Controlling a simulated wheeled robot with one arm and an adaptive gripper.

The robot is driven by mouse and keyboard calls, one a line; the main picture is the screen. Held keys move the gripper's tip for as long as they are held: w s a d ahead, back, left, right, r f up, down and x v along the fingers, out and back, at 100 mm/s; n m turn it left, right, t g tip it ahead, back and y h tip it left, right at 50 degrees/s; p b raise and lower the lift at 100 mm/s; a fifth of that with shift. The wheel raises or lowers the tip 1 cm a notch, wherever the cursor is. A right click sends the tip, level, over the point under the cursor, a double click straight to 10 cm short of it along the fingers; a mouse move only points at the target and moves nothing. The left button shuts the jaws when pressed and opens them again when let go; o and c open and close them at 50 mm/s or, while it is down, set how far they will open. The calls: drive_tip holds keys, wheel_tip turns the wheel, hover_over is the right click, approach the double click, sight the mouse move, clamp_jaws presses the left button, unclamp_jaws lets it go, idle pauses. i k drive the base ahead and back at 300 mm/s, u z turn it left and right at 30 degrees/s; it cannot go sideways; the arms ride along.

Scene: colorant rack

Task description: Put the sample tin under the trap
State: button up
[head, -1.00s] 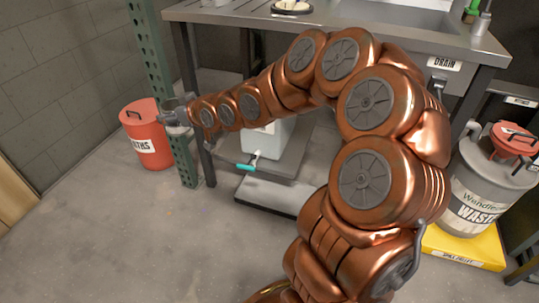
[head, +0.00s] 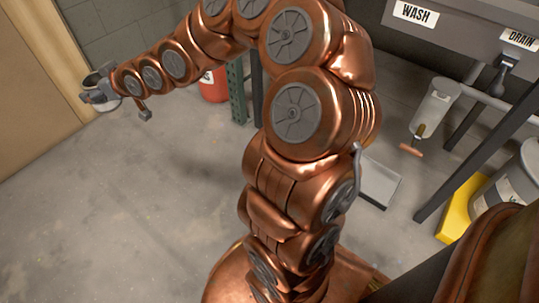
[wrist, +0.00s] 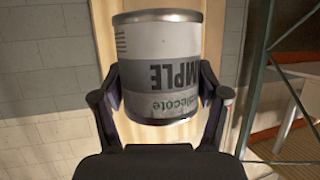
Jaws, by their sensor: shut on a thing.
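The sample tin (wrist: 160,45) is a grey-white cylinder with metal rims, a dark band and upside-down lettering in the wrist view. My gripper (wrist: 166,90) is shut on its sides, one finger on each side. In the head view my gripper (head: 97,88) holds the tin (head: 106,103) far out at the left, above the floor and away from the sink. The label DRAIN (head: 521,40) is on the sink's front edge at the upper right, with a dark fitting (head: 506,66) below it. I cannot tell for certain which part is the trap.
Sink legs, a waste drum (head: 512,185) and a yellow base (head: 457,212) crowd the right. The left floor is clear.

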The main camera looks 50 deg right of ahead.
sight(383, 184)
drive_tip(key=u, duration=0.1)
drive_tip(key=k, duration=0.8)
drive_tip(key=z, duration=1.2)
